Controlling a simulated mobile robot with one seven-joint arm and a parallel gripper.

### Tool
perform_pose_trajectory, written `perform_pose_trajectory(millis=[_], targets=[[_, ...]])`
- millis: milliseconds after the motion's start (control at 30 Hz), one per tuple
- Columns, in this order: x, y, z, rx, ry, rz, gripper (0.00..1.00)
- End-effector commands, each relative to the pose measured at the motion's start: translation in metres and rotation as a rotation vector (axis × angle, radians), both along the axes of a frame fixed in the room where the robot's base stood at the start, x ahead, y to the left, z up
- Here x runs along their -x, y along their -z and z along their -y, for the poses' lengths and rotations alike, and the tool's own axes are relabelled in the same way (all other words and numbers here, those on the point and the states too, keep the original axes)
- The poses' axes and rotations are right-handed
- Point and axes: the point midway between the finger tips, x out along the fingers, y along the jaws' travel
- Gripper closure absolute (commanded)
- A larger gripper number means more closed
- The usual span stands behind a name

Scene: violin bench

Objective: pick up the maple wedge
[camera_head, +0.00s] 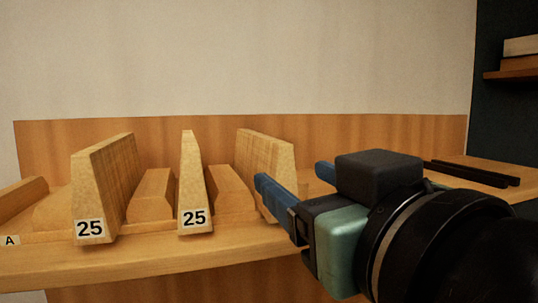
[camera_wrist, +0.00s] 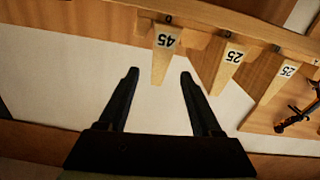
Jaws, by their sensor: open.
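Three pale wooden wedges stand in a row on a wooden rack, thin edges up. The left wedge (camera_head: 108,180) and middle wedge (camera_head: 190,175) bear the label 25. The third wedge (camera_head: 264,155) is partly hidden behind my gripper (camera_head: 290,172). In the wrist view, upside down, this wedge (camera_wrist: 163,65) bears the label 45, and the others (camera_wrist: 228,68) (camera_wrist: 275,80) bear 25. My gripper (camera_wrist: 159,73) is open and empty. In the wrist view the 45 wedge's narrow end appears between the fingertips; I cannot tell the depth. No label names maple.
Lower wooden blocks (camera_head: 152,195) stand between the wedges. The rack's front edge (camera_head: 130,262) carries small letters. Dark rods (camera_head: 475,173) lie on the bench at right. A shelf (camera_head: 515,74) with wood pieces is at upper right. A dark object (camera_wrist: 298,118) shows in the wrist view.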

Motion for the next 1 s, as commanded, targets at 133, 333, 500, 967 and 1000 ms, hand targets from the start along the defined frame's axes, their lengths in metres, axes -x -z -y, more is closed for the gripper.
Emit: perform_pose_trajectory(millis=[133,333,500,967,1000], targets=[[-0.028,0.002,-0.01,-0.001,-0.003,-0.004,0.34],[-0.049,0.001,-0.016,-0.001,0.0,0.0,0.34],[-0.063,0.002,-0.021,-0.001,-0.001,-0.001,0.34],[-0.1,0.001,-0.032,-0.001,0.001,0.003,0.34],[-0.1,0.001,-0.032,-0.001,0.001,0.003,0.34]])
